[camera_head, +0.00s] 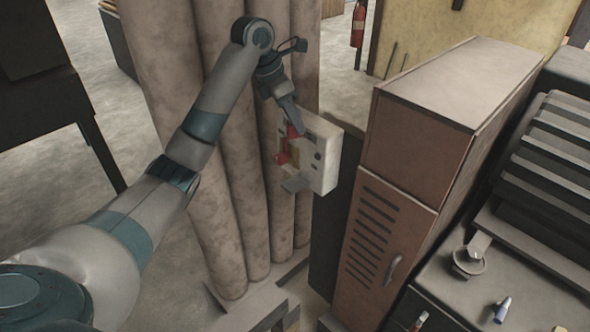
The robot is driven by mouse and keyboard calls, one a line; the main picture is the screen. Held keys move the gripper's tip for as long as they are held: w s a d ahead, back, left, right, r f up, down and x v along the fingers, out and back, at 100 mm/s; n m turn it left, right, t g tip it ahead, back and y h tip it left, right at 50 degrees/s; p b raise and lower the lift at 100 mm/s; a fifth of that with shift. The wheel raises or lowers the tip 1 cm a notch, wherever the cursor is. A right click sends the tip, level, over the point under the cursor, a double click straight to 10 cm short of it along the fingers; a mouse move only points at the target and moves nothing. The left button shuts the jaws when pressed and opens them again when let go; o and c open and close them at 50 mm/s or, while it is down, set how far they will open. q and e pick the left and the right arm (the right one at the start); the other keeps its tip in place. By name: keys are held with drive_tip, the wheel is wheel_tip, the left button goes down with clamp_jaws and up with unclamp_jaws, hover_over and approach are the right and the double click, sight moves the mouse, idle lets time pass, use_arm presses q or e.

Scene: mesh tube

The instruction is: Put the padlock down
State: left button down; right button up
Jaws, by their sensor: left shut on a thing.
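My left arm reaches in from the left to a pale box (323,160) mounted in front of the large upright pipes. My left gripper (292,126) points down at the box's left front and is shut on a small red piece at its fingertips, which looks like the padlock (293,132). The piece is small and partly covered by the fingers, so its shape is unclear. Another red part (282,158) sits just below it on the box's face, next to a yellowish patch. I cannot tell whether the held piece touches the box. My right gripper is not in view.
Several thick pipes (222,150) stand behind my arm. A brown metal locker (375,245) stands close to the right of the box. A grey worktop (480,290) with small items is at the lower right. A fire extinguisher (358,25) hangs at the back.

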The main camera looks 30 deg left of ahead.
use_arm(q)
wheel_tip(320, 180, down, 13)
drive_tip(key=p, duration=0.4)
drive_tip(key=shift+r, duration=0.1)
drive_tip(key=shift+f+p, duration=0.8)
drive_tip(key=shift+f, duration=1.3)
drive_tip(key=shift+f, duration=0.1)
drive_tip(key=c, duration=1.9)
unclamp_jaws()
drive_tip(key=shift+c, duration=0.2)
